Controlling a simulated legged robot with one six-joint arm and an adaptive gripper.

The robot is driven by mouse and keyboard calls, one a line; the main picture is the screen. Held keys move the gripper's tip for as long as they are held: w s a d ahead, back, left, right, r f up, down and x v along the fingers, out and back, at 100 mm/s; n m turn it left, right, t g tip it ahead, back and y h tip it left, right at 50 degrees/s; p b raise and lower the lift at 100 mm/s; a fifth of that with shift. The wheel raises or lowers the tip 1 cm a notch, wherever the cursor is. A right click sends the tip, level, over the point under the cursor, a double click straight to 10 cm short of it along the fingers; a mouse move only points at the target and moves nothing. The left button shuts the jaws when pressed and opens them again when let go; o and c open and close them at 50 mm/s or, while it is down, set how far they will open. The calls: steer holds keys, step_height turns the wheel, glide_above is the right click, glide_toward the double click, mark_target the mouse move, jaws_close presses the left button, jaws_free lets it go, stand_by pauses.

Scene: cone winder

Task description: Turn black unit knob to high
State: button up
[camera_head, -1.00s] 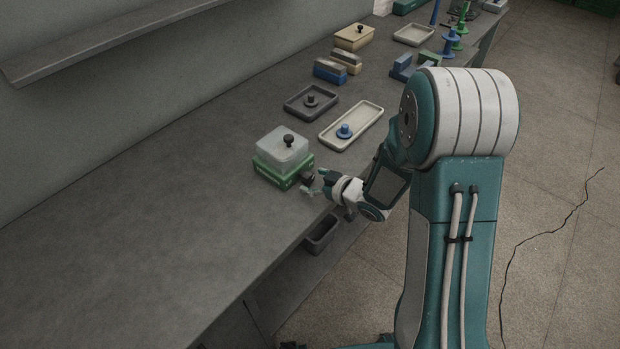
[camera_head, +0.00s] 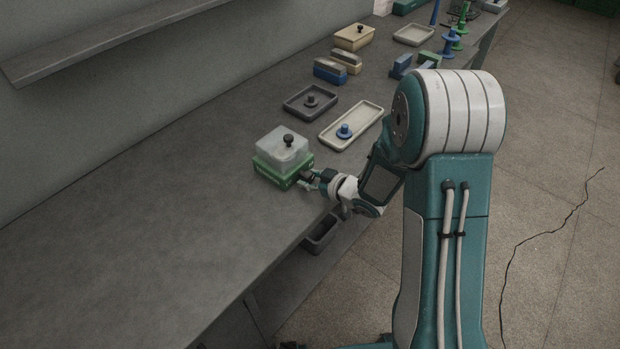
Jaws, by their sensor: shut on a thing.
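The unit (camera_head: 283,158) has a green base and a translucent, pale box on top. It stands near the front edge of the bench, with a small black knob (camera_head: 289,140) on its lid. My gripper (camera_head: 308,181) is at the right-hand side of the green base, shut on the dark knob (camera_head: 305,174) there. The fingers cover most of that knob, so its setting and any markings cannot be made out.
The grey bench (camera_head: 150,210) is clear left of the unit. Behind it are a dark tray (camera_head: 292,107) and a cream tray (camera_head: 367,117) with a blue knobbed piece (camera_head: 344,131). A dark bin (camera_head: 322,236) hangs below the bench edge.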

steer(key=shift+m+g+y, duration=0.7)
steer(key=shift+m, duration=0.6)
steer(key=o, duration=1.2)
steer(key=shift+w, duration=0.1)
steer(key=shift+c, duration=0.2)
steer(key=shift+d, duration=0.1)
steer(key=v, duration=1.2)
